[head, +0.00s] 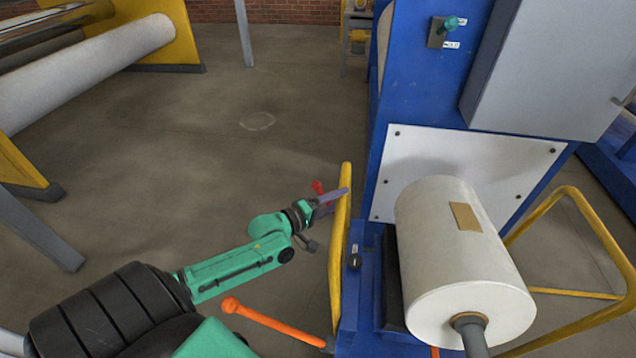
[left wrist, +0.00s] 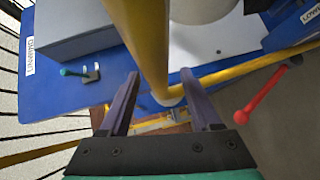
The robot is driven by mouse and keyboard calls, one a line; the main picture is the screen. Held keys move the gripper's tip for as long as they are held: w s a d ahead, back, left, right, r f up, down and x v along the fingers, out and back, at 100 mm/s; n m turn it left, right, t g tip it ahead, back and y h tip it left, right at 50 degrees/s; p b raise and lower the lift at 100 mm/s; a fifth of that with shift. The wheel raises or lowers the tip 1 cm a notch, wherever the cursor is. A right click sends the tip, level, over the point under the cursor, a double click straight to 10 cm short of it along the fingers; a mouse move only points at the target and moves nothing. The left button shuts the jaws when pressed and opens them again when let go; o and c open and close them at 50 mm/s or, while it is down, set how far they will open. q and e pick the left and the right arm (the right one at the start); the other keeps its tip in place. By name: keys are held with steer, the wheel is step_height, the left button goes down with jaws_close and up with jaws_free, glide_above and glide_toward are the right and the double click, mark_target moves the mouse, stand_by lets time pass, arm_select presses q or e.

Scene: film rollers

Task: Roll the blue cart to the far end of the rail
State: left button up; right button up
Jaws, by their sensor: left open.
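The blue cart (head: 365,285) stands at the lower right in the head view, with a yellow handle bar (head: 337,270) on its left side. A large white roll (head: 460,262) lies above it, and I cannot tell what bears the roll. My left gripper (head: 336,201) is at the upper part of the bar. In the left wrist view the bar (left wrist: 149,45) runs between the two open, dark fingers (left wrist: 158,82); they are apart on either side and not clamped. The rail cannot be made out. My right gripper is out of view.
A tall blue machine (head: 415,95) with a grey box (head: 545,75) stands behind the roll. An orange lever (head: 275,325) sticks out at the lower front, and a red-tipped lever (head: 317,187) is beside my gripper.

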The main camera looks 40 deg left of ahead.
arm_select(q)
steer(key=v, duration=1.4)
steer(key=shift+r, duration=0.1)
